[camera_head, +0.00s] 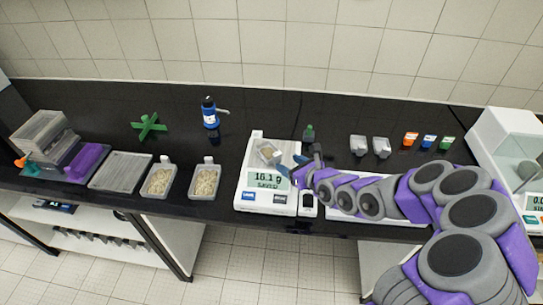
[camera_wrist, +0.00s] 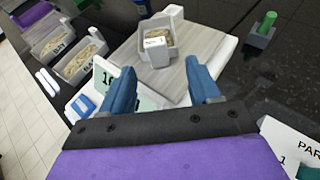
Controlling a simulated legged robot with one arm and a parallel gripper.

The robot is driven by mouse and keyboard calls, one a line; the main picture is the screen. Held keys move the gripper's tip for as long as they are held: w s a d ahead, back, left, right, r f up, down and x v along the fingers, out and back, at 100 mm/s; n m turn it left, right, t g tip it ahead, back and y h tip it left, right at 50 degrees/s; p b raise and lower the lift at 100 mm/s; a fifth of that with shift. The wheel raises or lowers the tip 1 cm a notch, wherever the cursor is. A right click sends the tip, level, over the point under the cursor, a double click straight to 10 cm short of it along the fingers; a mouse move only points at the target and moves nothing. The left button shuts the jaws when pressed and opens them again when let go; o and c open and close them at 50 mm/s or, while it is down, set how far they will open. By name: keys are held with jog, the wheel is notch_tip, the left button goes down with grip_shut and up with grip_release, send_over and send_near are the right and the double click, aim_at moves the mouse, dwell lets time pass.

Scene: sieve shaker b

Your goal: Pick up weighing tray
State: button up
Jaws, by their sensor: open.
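The weighing tray is a small pale open container (camera_head: 267,152) with grainy contents. It sits on the pan of a white balance (camera_head: 254,195) whose display reads about 16.1 g. My gripper (camera_head: 290,172) is over the right part of the balance. In the wrist view its two blue fingers (camera_wrist: 162,82) are spread apart and empty, with the tray just beyond them.
Two grain-filled trays (camera_head: 159,180) (camera_head: 205,182) stand left of the balance. Further left are a flat grey tray (camera_head: 120,171) and stacked sieves (camera_head: 45,137). A blue bottle (camera_head: 210,115) and green cross-shaped piece (camera_head: 148,126) stand behind. Two small empty containers (camera_head: 358,145) (camera_head: 381,147) stand right.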

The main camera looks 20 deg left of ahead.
aim_at(279, 157)
jog(key=shift+r+b+x, duration=0.15)
jog(key=shift+b+x, duration=0.1)
jog(key=shift+x, duration=1.05)
jog(key=shift+r+b+x, duration=0.1)
jog(key=shift+b+x, duration=0.15)
jog(key=shift+x, duration=1.05)
jog(key=shift+a, duration=0.15)
jog(key=shift+c, duration=0.2)
jog(key=c, duration=1.1)
jog(key=shift+r, duration=0.1)
